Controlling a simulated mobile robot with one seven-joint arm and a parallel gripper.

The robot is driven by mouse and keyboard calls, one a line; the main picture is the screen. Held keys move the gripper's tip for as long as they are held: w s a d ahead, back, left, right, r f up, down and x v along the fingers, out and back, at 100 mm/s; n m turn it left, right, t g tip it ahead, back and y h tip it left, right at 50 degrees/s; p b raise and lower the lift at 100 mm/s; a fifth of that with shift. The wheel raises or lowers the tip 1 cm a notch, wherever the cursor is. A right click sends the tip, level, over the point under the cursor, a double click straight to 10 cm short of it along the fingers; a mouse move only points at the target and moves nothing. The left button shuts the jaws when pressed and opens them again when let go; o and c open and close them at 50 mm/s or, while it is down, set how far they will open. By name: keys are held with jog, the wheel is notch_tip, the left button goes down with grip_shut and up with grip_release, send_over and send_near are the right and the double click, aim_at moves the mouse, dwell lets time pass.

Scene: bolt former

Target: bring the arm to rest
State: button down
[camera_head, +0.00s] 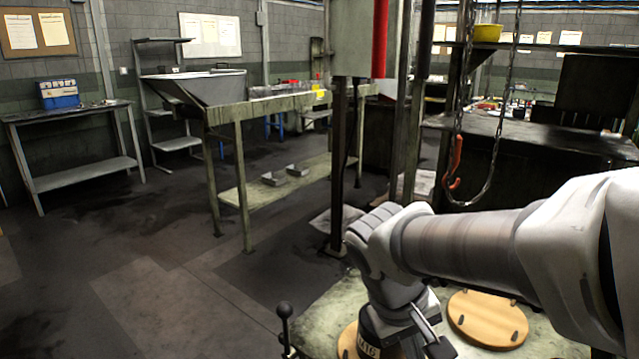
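My white arm (465,245) reaches in from the right edge and bends down at the wrist over a worn pale work surface. My gripper (432,335) is low at the bottom of the view, with only some dark parts showing. I cannot tell whether it is open or shut, or whether it holds anything. A dark round piece with white lettering (369,347) shows just left of it, partly hidden; I cannot tell if they touch.
A round wooden disc with dark pegs (487,318) lies right of the gripper; another (347,342) is mostly hidden. A black-knobbed lever (285,312) stands at the surface's left edge. A chain with an orange hook (455,160) hangs behind the arm. The floor (150,260) at left is clear.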

jog(key=s+r+m+t+y, duration=0.3)
jog(key=s+r+t+y, duration=0.15)
jog(key=s, duration=0.25)
notch_tip(320, 180, up, 21)
jog(key=p, duration=2)
jog(key=shift+w+d+r+n+h+p, duration=0.2)
jog(key=shift+n+h+p, duration=0.1)
jog(key=shift+h+p, duration=0.1)
